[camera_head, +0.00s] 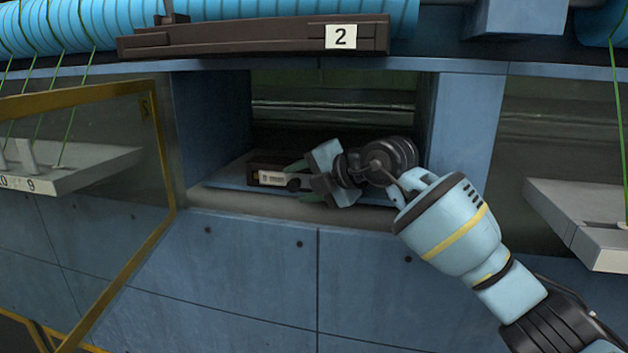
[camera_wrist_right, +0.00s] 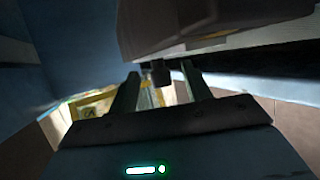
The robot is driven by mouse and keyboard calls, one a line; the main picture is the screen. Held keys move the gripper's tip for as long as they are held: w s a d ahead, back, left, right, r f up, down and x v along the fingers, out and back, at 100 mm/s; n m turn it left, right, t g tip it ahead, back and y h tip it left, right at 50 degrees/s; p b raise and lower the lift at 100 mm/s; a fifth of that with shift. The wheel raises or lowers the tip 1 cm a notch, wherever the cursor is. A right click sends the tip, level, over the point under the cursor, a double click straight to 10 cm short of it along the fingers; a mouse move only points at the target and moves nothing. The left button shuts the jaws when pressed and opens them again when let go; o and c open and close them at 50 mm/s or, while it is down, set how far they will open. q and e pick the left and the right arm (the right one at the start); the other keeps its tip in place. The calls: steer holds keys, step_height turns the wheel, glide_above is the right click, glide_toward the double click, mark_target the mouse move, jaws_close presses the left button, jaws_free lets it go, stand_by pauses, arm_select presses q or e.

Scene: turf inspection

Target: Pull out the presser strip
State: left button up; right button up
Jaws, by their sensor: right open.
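The part that looks like the presser strip is a dark brown block (camera_head: 258,162) with a white label, low inside the open recess. In the right wrist view the dark block (camera_wrist_right: 205,22) fills the top, with a small dark knob under it. My right gripper (camera_head: 291,182) reaches into the recess from the right and points left at the block's end. Its two greenish fingers are apart, and in the wrist view (camera_wrist_right: 162,76) the knob shows between their tips. I cannot tell whether they touch it. The block's far side is hidden. My left gripper is out of view.
A hinged glass door with a yellow frame (camera_head: 165,150) stands open at left. A dark bar labelled 2 (camera_head: 250,40) lies above the recess. Blue walls (camera_head: 465,125) bound the opening. Pale ledges stick out at left (camera_head: 70,165) and right (camera_head: 580,215).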

steer(key=shift+w+a, duration=0.1)
steer(key=shift+a, duration=0.05)
jaws_close()
stand_by(0.6)
